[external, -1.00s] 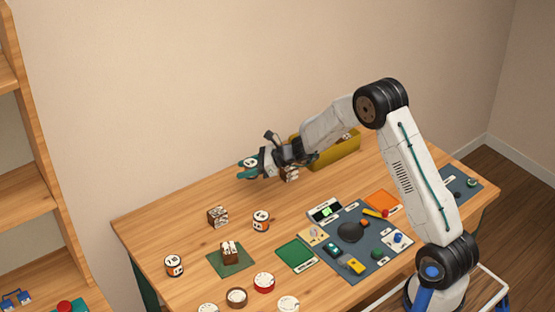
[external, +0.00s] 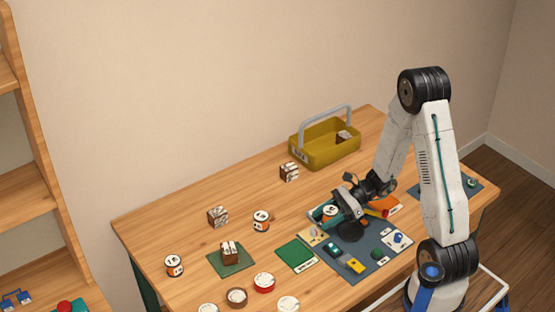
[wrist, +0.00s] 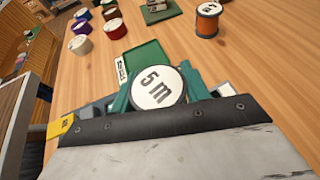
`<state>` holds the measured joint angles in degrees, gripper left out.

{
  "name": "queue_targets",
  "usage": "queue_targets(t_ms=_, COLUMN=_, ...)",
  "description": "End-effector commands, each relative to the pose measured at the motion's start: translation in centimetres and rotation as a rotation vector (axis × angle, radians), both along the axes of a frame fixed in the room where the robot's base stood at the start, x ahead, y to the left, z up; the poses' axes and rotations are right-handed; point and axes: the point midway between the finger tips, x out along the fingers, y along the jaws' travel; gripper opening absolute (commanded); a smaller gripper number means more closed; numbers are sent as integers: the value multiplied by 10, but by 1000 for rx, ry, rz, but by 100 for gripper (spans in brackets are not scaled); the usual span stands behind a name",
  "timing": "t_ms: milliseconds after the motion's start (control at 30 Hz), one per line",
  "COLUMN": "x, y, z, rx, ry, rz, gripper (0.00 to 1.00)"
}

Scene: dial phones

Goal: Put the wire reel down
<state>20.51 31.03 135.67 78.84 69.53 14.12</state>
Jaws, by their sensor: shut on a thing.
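My gripper (external: 329,213) is shut on a wire reel (external: 331,210) and holds it over the far left part of the grey board (external: 382,268). In the wrist view the reel's round white top (wrist: 157,87), marked "5 m", shows between my two teal fingers. Its side is mostly hidden by the fingers. A green mat (external: 294,254) lies on the table just left of the grey board; it also shows beyond the reel in the wrist view (wrist: 146,57). I cannot tell whether the reel touches the board.
Other reels stand on the table, such as an orange one (external: 261,221) and a red one (external: 264,283). A brown block (external: 229,253) sits on a dark green mat (external: 213,263). A yellow basket (external: 340,153) stands at the back. The table between basket and board is clear.

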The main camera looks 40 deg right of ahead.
Motion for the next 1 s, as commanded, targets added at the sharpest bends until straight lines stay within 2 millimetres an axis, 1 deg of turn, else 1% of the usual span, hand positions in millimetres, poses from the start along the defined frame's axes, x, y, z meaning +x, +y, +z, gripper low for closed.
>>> queue_targets(t_ms=33, x=-7, y=3, z=0, rx=0, ry=0, rz=22, gripper=21)
queue_targets(t_ms=67, x=-9, y=4, z=1, rx=0, ry=0, rz=34, gripper=21)
queue_targets(t_ms=100, x=-9, y=5, z=1, rx=0, ry=-1, rz=48, gripper=21)
queue_targets(t_ms=167, x=-2, y=6, z=2, rx=-1, ry=-2, rz=58, gripper=21)
queue_targets(t_ms=267, x=19, y=7, z=0, rx=0, ry=-1, rz=62, gripper=21)
queue_targets(t_ms=500, x=85, y=9, z=-7, rx=-1, ry=-1, rz=61, gripper=21)
queue_targets(t_ms=600, x=109, y=10, z=-9, rx=-2, ry=-2, rz=60, gripper=21)
queue_targets(t_ms=733, x=131, y=10, z=-11, rx=-1, ry=-1, rz=59, gripper=21)
queue_targets(t_ms=1000, x=151, y=11, z=-13, rx=-1, ry=0, rz=59, gripper=21)
